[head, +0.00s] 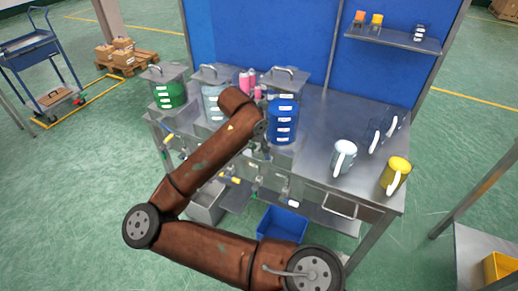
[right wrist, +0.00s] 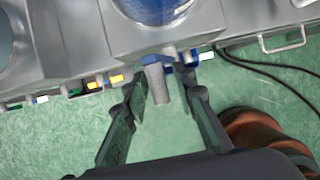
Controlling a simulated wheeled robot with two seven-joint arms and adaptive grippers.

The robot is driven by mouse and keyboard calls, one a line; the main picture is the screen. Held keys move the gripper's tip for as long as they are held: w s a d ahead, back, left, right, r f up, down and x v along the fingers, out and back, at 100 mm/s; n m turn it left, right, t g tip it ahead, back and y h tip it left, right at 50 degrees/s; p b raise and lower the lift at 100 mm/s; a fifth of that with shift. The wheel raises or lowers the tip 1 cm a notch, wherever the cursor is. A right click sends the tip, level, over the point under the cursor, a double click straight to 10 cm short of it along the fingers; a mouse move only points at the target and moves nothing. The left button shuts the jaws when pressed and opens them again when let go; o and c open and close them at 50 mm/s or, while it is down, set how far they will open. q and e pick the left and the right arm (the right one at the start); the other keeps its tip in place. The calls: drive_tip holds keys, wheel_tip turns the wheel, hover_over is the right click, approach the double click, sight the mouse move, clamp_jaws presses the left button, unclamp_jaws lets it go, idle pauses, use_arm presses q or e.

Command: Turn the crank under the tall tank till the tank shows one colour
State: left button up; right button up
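A blue tank (head: 283,122) with white labels stands at the right end of the tank row. Its visible side looks blue throughout. A grey cylindrical bar (right wrist: 158,82), which looks like a crank grip, sticks out below the steel body under this tank. My right gripper (right wrist: 165,108) is open, with its dark fingers on either side of the bar and visible gaps to it. In the head view, my right gripper (head: 263,155) is partly hidden behind my arm. My left gripper is not in view.
A pale tank (head: 213,103) and a green tank (head: 169,96) stand to the left. Yellow-tipped valves (right wrist: 92,85) hang left of the bar. A white jug (head: 343,157) and a yellow jug (head: 395,173) stand on the bench. A blue bin (head: 283,224) sits below.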

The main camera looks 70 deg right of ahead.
drive_tip(key=shift+o, duration=0.4)
drive_tip(key=shift+w+a+r, duration=0.15)
drive_tip(key=shift+r, duration=0.15)
drive_tip(key=v, duration=1.1)
drive_tip(key=shift+r, duration=0.2)
